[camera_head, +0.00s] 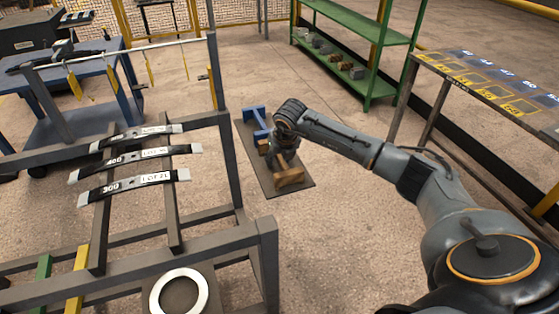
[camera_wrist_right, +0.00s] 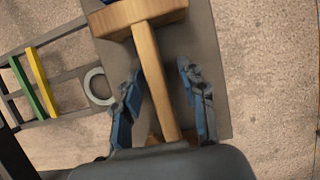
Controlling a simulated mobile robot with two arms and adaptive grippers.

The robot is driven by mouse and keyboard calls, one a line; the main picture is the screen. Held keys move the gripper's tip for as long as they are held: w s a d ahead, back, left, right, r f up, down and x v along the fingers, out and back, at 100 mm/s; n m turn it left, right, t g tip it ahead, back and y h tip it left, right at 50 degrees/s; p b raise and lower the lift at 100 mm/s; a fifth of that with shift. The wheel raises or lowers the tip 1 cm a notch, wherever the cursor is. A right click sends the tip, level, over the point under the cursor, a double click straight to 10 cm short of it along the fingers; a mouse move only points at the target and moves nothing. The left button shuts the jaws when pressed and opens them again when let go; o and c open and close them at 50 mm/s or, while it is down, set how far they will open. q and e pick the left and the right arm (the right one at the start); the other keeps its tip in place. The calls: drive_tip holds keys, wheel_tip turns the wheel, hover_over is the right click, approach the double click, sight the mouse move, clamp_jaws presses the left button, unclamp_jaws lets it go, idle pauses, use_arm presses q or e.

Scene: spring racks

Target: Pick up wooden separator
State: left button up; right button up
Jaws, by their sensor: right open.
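The wooden separator (camera_head: 290,178) lies on a dark mat (camera_head: 297,193) on the floor, partly hidden by my right gripper (camera_head: 284,158) in the head view. In the right wrist view the wooden separator (camera_wrist_right: 151,72) shows a long bar with a wider crosspiece at its top end. My right gripper (camera_wrist_right: 160,75) is open, with one blue-grey finger on each side of the bar. Small gaps show between fingers and wood. My left gripper is not in view.
A blue separator-like piece (camera_head: 257,118) lies on the mat's far end. A dark metal rack (camera_head: 231,165) with labelled leaf springs (camera_head: 135,184) stands left. A green shelf (camera_head: 350,63) stands behind, and a table with numbered yellow squares (camera_head: 487,82) at right.

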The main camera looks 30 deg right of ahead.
clamp_jaws()
